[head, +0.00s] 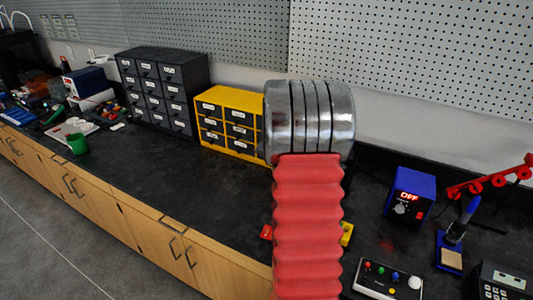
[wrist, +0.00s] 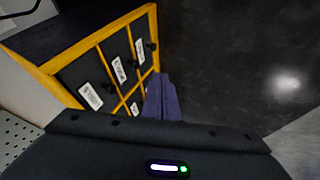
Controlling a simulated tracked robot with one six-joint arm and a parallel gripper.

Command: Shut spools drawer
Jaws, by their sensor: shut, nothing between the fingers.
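A yellow cabinet (head: 232,92) with dark, white-labelled drawers stands on the black bench against the wall. Its right end is hidden behind my arm in the head view. It also shows tilted at the upper left of the wrist view (wrist: 47,66). The labels are too small to read, so I cannot tell which drawer is the spools drawer. The drawer fronts I can see look roughly flush. My gripper (wrist: 163,84) shows as shut, bluish fingers close to the cabinet's front; they cover part of it. I cannot tell whether they touch it. The head view hides my gripper.
A black drawer cabinet (head: 160,88) stands left of the yellow one. A green cup (head: 77,144) and clutter lie further left. A blue power supply (head: 409,193), a soldering iron and a button box (head: 388,280) are at the right. The bench before the cabinets is clear.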

